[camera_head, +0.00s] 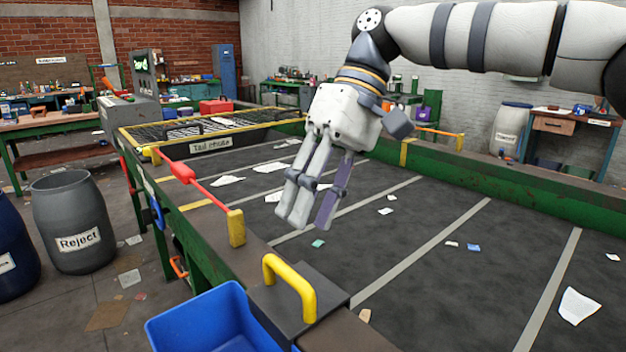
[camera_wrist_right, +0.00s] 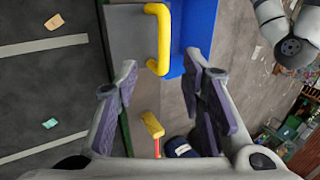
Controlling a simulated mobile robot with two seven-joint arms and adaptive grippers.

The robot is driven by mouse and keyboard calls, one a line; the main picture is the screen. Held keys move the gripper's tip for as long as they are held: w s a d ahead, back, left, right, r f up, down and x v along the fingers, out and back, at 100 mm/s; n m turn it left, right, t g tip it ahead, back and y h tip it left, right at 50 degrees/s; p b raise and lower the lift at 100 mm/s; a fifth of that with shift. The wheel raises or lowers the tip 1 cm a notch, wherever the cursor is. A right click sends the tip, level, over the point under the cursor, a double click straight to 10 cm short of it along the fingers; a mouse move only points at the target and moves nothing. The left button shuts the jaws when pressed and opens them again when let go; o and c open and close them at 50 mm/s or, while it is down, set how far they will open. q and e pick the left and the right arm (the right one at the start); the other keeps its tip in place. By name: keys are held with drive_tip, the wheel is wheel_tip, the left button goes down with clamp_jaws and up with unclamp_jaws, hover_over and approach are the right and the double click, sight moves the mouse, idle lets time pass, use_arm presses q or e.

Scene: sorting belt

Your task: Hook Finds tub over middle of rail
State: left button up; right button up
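A blue tub (camera_head: 215,320) is at the near left, outside the belt's near rail (camera_head: 204,226), cut off by the bottom edge. A dark grey plate (camera_head: 335,292) with a yellow handle (camera_head: 290,286) lies across the rail's top beside it. I cannot read a Finds label. My right gripper (camera_head: 308,222) is open and empty, pointing down over the belt beyond the handle. In the right wrist view its fingers (camera_wrist_right: 160,68) are apart, with the yellow handle (camera_wrist_right: 160,40) ahead between them and the blue tub (camera_wrist_right: 195,32) to the right. My left gripper is not seen.
A red bar (camera_head: 200,185) with yellow ends runs along the near rail, left of the plate. Scraps lie on the dark belt (camera_head: 430,240). A grey Reject barrel (camera_head: 75,220) stands on the floor at left. A mesh-topped section (camera_head: 190,132) is at the far end.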

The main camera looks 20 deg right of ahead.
sight(288, 268)
drive_tip(key=x, duration=0.1)
drive_tip(key=b+x, duration=0.1)
drive_tip(key=x, duration=0.3)
drive_tip(key=shift+s, duration=0.4)
drive_tip(key=x, duration=0.2)
drive_tip(key=shift+a+f, duration=0.15)
drive_tip(key=shift+a, duration=0.15)
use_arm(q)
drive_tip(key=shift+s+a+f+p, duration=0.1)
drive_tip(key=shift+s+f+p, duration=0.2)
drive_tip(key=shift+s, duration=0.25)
use_arm(e)
drive_tip(key=shift+s+a+f, duration=0.1)
drive_tip(key=shift+a+f, duration=0.15)
drive_tip(key=shift+f, duration=0.35)
clamp_jaws()
